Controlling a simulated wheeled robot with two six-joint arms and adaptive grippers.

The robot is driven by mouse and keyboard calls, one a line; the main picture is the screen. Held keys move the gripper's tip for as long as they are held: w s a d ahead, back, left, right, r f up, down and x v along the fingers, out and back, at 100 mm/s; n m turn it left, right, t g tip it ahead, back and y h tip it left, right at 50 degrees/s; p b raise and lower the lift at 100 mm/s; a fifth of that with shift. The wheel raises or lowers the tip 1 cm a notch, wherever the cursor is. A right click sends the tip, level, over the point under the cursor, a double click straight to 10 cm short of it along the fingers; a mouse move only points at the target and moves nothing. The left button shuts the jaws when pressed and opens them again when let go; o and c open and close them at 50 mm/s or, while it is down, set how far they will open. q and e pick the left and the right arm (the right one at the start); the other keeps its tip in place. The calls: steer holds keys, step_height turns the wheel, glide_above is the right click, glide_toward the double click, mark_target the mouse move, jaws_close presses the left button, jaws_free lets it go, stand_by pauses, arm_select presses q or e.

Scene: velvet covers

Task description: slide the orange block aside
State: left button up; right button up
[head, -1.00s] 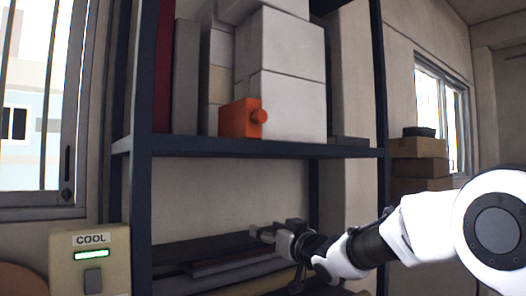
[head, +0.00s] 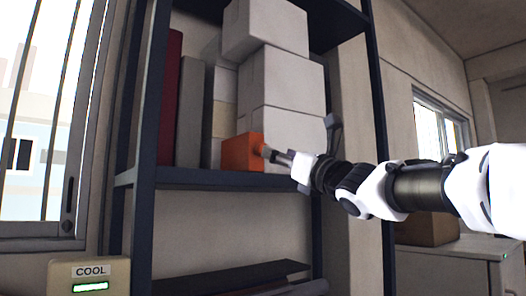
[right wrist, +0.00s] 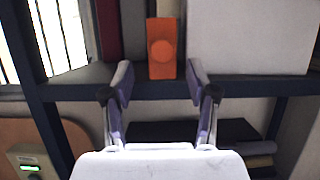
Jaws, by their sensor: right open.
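The orange block (head: 238,152) stands upright on the middle shelf, at the front left of the stacked white boxes. In the right wrist view the block (right wrist: 162,62) shows a round knob on its front face. My right gripper (head: 299,138) is open and empty in front of the shelf, just right of the block. In the head view one fingertip overlaps the block's knob side; I cannot tell whether it touches. In the right wrist view the open fingers (right wrist: 159,80) frame the block's lower part, with the block beyond the tips. My left gripper is not in view.
White boxes (head: 283,82) are stacked right of the block. A grey book-like panel (head: 190,112) and a red one (head: 169,100) stand left of it. A dark upright post (head: 149,100) bounds the shelf's left. Dark boards (head: 235,278) lie on the level below.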

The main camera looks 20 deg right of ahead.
mark_target(244, 155)
steer(key=shift+h, duration=0.3)
steer(key=p+x, duration=0.7)
steer(key=shift+w+r, duration=0.15)
steer(key=shift+w, duration=0.2)
steer(key=shift+w+a+p, duration=0.1)
steer(key=shift+w+p, duration=0.1)
steer(key=shift+p, duration=0.15)
jaws_close()
